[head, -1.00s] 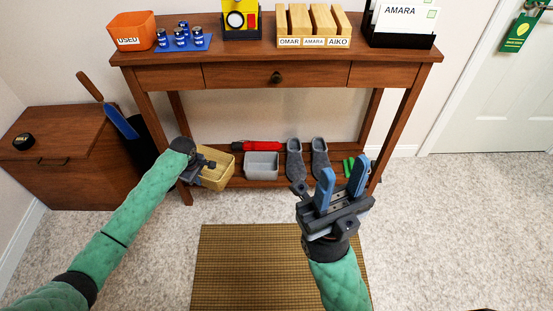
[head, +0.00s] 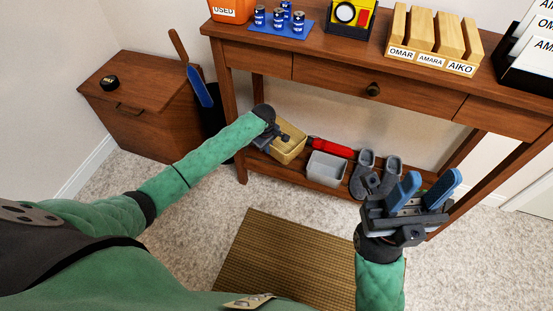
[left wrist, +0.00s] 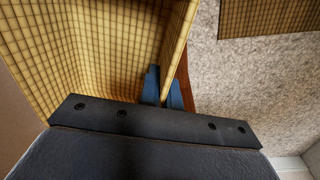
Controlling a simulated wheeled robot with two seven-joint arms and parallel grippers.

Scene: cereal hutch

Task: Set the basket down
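The yellow woven basket (head: 290,147) is at the left end of the table's lower shelf (head: 262,163), beside a grey bin. I cannot tell whether its bottom touches the shelf. My left gripper (head: 284,136) is at the basket's near left side. In the left wrist view its blue fingers (left wrist: 163,88) stand on either side of one wall of the basket (left wrist: 120,50), close against it. My right gripper (head: 432,180) is empty, its blue fingers apart, in front of the shelf's right part.
On the shelf are the grey bin (head: 327,167), a red object (head: 331,147) and grey slippers (head: 375,175). The wooden table (head: 330,78) stands above. A wooden chest (head: 150,110) is at the left, and a brown mat (head: 275,255) lies on the carpet.

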